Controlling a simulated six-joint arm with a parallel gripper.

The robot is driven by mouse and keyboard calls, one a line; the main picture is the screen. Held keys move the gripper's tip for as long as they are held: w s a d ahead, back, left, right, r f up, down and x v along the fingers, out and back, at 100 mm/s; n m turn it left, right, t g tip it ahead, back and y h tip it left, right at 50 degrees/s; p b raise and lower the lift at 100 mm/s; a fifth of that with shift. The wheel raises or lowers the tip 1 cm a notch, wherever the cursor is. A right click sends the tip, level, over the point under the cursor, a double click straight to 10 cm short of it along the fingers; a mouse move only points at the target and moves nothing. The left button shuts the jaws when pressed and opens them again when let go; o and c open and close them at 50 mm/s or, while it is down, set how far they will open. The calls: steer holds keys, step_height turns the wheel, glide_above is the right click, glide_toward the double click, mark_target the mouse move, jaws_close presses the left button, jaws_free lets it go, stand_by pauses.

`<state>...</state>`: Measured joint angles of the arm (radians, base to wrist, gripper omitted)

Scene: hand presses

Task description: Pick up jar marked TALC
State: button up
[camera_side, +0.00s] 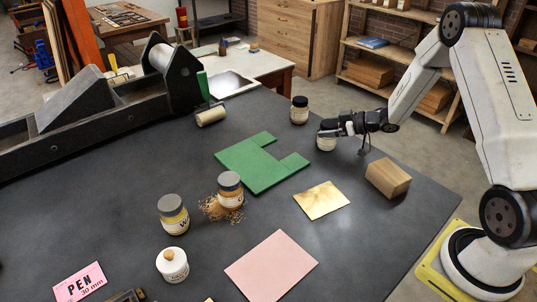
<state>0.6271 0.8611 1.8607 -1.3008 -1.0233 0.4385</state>
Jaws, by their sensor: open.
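My gripper (330,128) is at the far right of the dark table, level and pointing left, with its fingertips at the top of a small pale jar (326,144). It is open; I cannot tell whether the fingers are around the jar or touching it. The gripper covers part of this jar, and its label is not readable here. Another jar with a black lid (299,111) stands upright just behind and left of it. No label in view can be read as TALC.
Near the front left stand a grey-lidded jar (173,215), another in spilled grains (230,188), and a white knobbed jar (172,265). A green plate (260,168), brass sheet (321,200), pink sheet (271,268) and wooden block (388,178) lie nearby. A press (110,105) fills the left.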

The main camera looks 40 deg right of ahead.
steer(key=shift+c, duration=0.2)
jaws_close()
stand_by(0.3)
steer(key=shift+r, duration=0.15)
steer(key=shift+r, duration=0.7)
steer(key=s+a+r, duration=0.4)
steer(key=s+r, duration=0.7)
steer(key=s, duration=0.2)
steer(key=shift+s+r, duration=0.2)
steer(key=shift+s, duration=0.05)
